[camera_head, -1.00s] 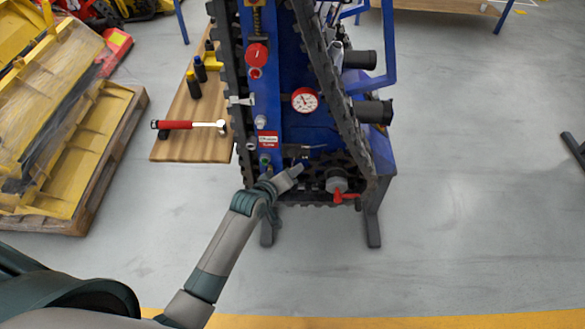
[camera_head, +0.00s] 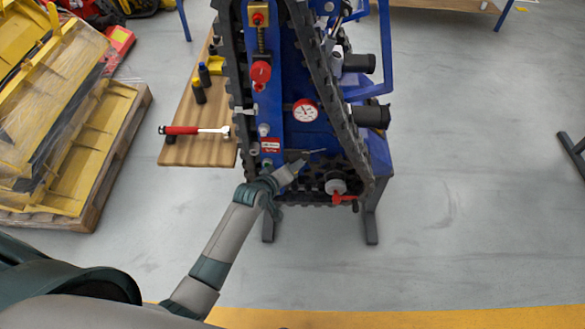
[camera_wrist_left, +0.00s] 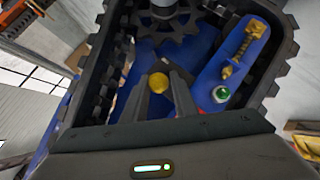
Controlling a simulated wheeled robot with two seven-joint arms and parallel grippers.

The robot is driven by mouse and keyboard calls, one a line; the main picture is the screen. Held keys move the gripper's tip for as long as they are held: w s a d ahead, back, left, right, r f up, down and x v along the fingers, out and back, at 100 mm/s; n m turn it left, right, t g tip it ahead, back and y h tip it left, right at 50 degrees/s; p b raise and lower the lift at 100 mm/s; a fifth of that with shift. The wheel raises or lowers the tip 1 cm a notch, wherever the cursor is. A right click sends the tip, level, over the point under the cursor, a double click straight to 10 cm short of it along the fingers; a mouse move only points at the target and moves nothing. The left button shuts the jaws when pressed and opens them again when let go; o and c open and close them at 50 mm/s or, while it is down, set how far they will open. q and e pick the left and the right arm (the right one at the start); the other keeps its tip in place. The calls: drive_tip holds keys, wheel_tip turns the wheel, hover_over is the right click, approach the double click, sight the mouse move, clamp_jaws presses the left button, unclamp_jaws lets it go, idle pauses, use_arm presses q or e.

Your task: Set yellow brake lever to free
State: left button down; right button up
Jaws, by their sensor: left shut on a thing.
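The blue tracked carrier (camera_head: 298,135) stands upright ahead of me. My left gripper (camera_head: 303,160) reaches to its lower middle, under the red-rimmed gauge. In the left wrist view the fingers of my left gripper (camera_wrist_left: 160,78) are shut on the round yellow knob (camera_wrist_left: 158,82) of the brake lever. The lever's shaft is hidden there, and the knob cannot be made out in the head view. My right gripper is not in view.
A red valve handle (camera_head: 345,198) sits right of my gripper at the carrier's lower end. Black track edges flank the work space.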

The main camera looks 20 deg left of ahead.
use_arm(q)
drive_tip(key=shift+w+d+r, duration=0.1)
drive_tip(key=shift+w+r, duration=0.2)
drive_tip(key=shift+r, duration=0.2)
drive_tip(key=c, duration=1.6)
unclamp_jaws()
drive_tip(key=shift+o, duration=0.2)
drive_tip(key=shift+d+f, duration=0.1)
drive_tip(key=shift+f, duration=0.1)
drive_tip(key=shift+s+f, duration=0.1)
drive_tip(key=shift+s, duration=0.1)
drive_tip(key=shift+s, duration=0.1)
drive_tip(key=b+v, duration=0.3)
drive_tip(key=v, duration=1.4)
